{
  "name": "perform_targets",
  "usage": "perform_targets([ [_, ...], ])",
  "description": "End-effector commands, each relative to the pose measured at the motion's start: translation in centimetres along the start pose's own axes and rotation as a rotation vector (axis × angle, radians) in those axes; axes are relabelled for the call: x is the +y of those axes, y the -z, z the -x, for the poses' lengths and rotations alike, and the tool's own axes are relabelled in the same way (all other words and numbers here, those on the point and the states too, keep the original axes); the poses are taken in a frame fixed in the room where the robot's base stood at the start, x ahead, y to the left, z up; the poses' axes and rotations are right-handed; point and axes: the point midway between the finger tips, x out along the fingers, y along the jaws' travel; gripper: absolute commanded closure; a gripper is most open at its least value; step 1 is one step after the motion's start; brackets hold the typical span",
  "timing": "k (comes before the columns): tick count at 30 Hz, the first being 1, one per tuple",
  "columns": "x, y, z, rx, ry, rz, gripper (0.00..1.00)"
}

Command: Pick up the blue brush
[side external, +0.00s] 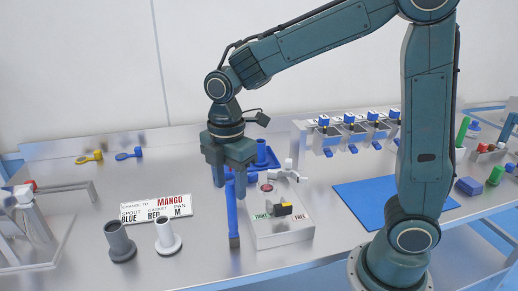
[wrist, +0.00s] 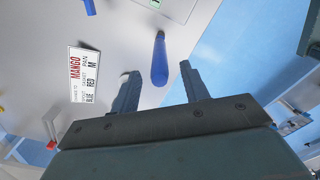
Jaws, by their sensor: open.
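The blue brush (side external: 232,214) has a long blue handle and a dark end at the bottom in the side view. It is between the MANGO sign and the grey control box; I cannot tell whether it stands or lies. In the wrist view the blue brush (wrist: 159,60) shows as a rounded blue handle, seen between my two fingers and beyond them. My gripper (side external: 230,181) points down over the far end of the brush, with its fingers apart and nothing held. It also shows as the open gripper (wrist: 161,70) in the wrist view.
A MANGO sign (side external: 156,208) lies left of the brush. A dark grey cylinder (side external: 118,240) and a white cylinder (side external: 166,240) stand in front of it. The control box (side external: 282,234) sits close right of the brush. A blue mat (side external: 365,205) lies farther right.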

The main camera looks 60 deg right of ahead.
Motion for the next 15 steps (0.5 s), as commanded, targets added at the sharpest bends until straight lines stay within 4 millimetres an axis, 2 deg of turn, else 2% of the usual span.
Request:
perform_targets([
  [6, 0.0, 0.1, -2.5, -0.001, 0.003, 0.0, 0.55],
  [15, 0.0, 0.1, -3.1, 0.0, 0.001, 0.0, 0.55],
])
